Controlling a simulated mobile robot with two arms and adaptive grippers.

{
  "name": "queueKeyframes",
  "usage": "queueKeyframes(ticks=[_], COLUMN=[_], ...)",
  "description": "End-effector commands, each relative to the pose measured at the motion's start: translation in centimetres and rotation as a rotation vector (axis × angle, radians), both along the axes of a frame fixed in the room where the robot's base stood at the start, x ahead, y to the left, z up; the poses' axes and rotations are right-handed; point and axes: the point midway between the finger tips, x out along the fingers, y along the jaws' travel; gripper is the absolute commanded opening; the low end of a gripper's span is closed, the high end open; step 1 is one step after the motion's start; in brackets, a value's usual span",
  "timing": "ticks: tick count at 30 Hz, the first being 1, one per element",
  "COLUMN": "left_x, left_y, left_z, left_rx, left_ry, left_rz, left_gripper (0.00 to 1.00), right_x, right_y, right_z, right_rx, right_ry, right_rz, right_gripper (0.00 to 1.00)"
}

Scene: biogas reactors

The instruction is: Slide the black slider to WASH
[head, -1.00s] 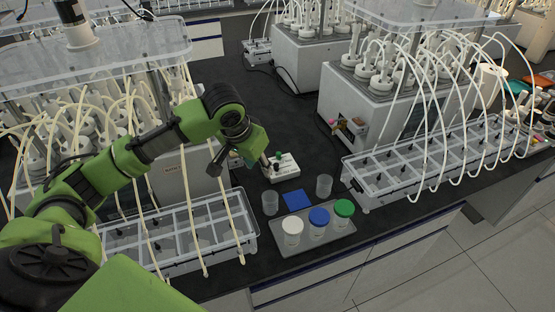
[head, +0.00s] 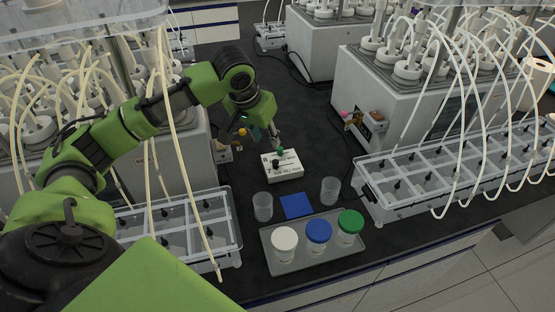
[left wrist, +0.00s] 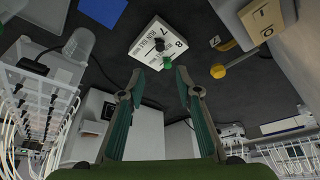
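A small white box (head: 283,172) stands on the black bench, with a black slider knob (head: 274,163) and a green knob (head: 280,151) on top. In the left wrist view the box shows at the top, with the black knob (left wrist: 158,44) and the green knob (left wrist: 167,63). Its printed labels are too small to read surely, so I cannot tell the WASH position. My left gripper (head: 268,137) is just beyond the box's back edge. In the left wrist view its fingers (left wrist: 159,72) are apart and empty, with the green knob near the gap between the tips. My right gripper is out of view.
In front of the box lie a blue pad (head: 297,206), two clear cups (head: 263,206) (head: 330,190) and a tray (head: 272,262) of jars with white, blue and green lids. Reactors with tubes stand on both sides. A yellow knob (head: 242,132) is left of the gripper.

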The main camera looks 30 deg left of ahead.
Motion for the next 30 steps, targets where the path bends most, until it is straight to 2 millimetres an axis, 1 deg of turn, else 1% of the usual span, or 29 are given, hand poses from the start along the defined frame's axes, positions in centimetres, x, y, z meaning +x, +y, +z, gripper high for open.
queueKeyframes(ticks=[5,12,18,21,24,30], left_x=[1.0,2.9,4.2,4.6,4.8,4.9], left_y=[0.1,0.2,0.3,0.4,0.4,0.4], left_z=[-2.6,-7.4,-10.5,-11.4,-11.9,-12.1], left_rx=[0.000,0.000,0.000,0.001,0.001,0.001], left_ry=[0.006,0.005,0.004,0.003,0.001,0.001], left_rz=[0.001,-0.001,0.000,-0.001,-0.001,-0.001], left_gripper=[0.31,0.31,0.31,0.31,0.31,0.31], right_x=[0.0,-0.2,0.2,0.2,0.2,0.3], right_y=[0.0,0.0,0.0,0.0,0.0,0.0], right_z=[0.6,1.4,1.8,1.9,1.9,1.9], right_rx=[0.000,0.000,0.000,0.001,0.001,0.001], right_ry=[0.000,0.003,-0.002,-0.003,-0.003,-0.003], right_rz=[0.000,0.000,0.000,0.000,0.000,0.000], right_gripper=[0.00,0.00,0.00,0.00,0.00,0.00])
